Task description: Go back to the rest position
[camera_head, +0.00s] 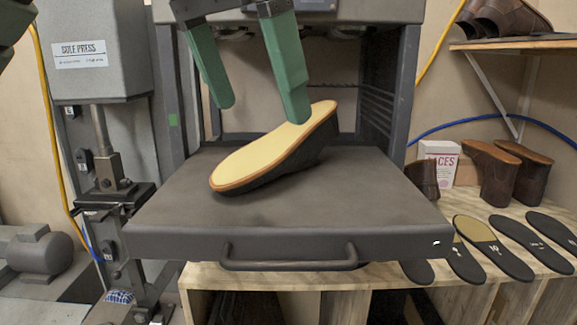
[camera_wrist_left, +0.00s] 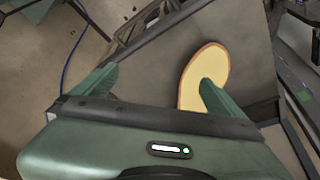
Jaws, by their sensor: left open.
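My left gripper (camera_head: 261,110) comes in from the top in the head view, its two green fingers wide apart. It is open and empty. A shoe piece with a yellow sole face and brown edge (camera_head: 262,160) lies on the grey pull-out tray (camera_head: 180,222), its far right end raised and its dark side towards the tray. One finger overlaps the sole's far end; I cannot tell whether they touch. In the left wrist view the gripper (camera_wrist_left: 157,78) is also open, with one finger in front of the sole (camera_wrist_left: 200,68).
The tray sits in a dark machine frame (camera_head: 402,95) with a front handle (camera_head: 290,264). A grey sole press (camera_head: 95,50) stands at left. At right, a wooden bench holds brown boots (camera_head: 492,172), a white box (camera_head: 441,160) and several dark soles (camera_head: 493,247). A shelf (camera_head: 515,43) hangs above.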

